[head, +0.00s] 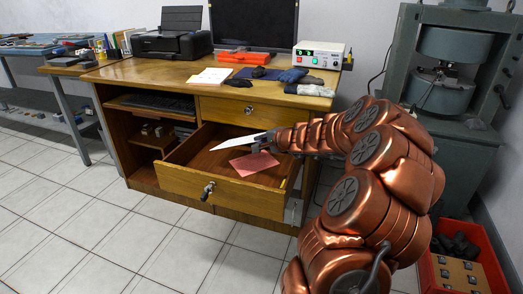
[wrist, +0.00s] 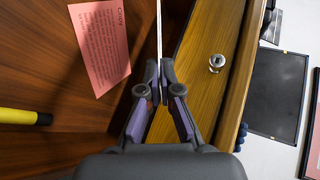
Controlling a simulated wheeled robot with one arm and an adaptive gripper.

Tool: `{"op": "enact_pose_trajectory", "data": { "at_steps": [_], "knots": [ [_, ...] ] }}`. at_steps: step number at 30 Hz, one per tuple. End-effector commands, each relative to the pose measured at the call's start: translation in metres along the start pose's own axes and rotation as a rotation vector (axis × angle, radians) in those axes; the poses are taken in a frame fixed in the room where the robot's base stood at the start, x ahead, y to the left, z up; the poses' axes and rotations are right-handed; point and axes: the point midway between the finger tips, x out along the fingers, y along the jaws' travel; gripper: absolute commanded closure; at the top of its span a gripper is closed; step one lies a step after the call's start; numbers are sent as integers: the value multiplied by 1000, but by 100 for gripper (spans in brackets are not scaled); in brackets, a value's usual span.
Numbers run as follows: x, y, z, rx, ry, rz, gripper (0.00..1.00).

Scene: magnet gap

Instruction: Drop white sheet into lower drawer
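The white sheet (head: 240,142) is in my gripper (head: 278,139), above the open lower drawer (head: 222,194) in the head view. In the wrist view the sheet (wrist: 159,28) shows edge-on as a thin white line. My gripper's fingertips (wrist: 159,82) are shut on it. A pink printed sheet (head: 254,163) lies flat inside the drawer; it also shows in the wrist view (wrist: 101,45). The upper drawer (head: 230,108) is closed, and its lock shows in the wrist view (wrist: 216,62).
A yellow marker-like object (wrist: 18,116) lies in the drawer. The desk top (head: 150,72) holds a printer (head: 172,40), a monitor, gloves, papers and a white device (head: 318,55). A red crate (head: 462,262) and a green-grey machine stand at right. Floor at front left is clear.

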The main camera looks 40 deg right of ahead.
Motion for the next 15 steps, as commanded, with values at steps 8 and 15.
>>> {"op": "enact_pose_trajectory", "data": {
  "at_steps": [8, 15],
  "knots": [
    [13, 23, -3, -1, 0, 0, 100],
    [13, 23, -3, 0, -1, -1, 100]
  ]
}}
